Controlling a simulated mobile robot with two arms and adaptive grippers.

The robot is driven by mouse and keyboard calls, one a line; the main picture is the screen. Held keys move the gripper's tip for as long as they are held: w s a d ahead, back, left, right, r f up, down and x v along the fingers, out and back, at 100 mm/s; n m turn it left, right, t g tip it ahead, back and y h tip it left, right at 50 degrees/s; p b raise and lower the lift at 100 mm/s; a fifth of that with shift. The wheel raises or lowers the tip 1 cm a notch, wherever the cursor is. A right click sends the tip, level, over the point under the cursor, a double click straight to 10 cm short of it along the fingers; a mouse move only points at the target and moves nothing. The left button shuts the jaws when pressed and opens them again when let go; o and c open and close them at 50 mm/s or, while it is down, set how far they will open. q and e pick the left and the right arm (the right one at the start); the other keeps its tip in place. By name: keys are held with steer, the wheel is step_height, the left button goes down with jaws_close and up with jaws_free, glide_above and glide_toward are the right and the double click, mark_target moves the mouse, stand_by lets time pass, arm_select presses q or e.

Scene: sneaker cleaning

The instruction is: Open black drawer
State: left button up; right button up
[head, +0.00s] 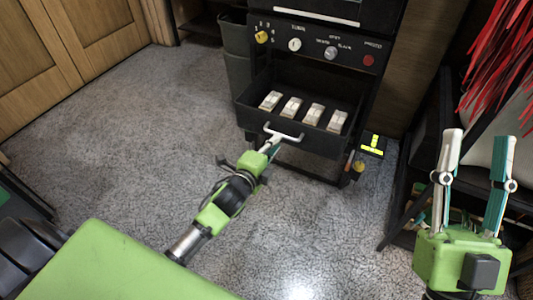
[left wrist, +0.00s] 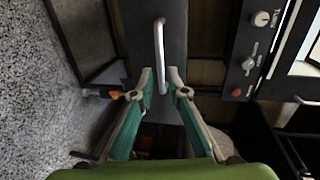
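The black drawer (head: 314,143) is pulled out from the black cabinet in the head view, and its inside shows. Several pale blocks (head: 291,107) lie in a row in it. Its light metal handle (head: 285,133) is on the front face. My left gripper (head: 270,147) is at this handle. In the left wrist view its fingers (left wrist: 160,72) close in on either side of the handle (left wrist: 160,40), with little or no gap. My right gripper (head: 479,136) is open and empty, at the right, away from the drawer.
Knobs and a red button (head: 368,60) are on the panel above the drawer. A small yellow-marked black box (head: 373,145) is right of the cabinet. A dark bin (head: 237,60) stands at its left. Red strips (head: 497,50) hang at upper right. The grey floor (head: 130,130) at left is clear.

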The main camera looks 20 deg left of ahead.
arm_select(q)
steer(key=v, duration=0.6)
steer(key=shift+w, duration=0.1)
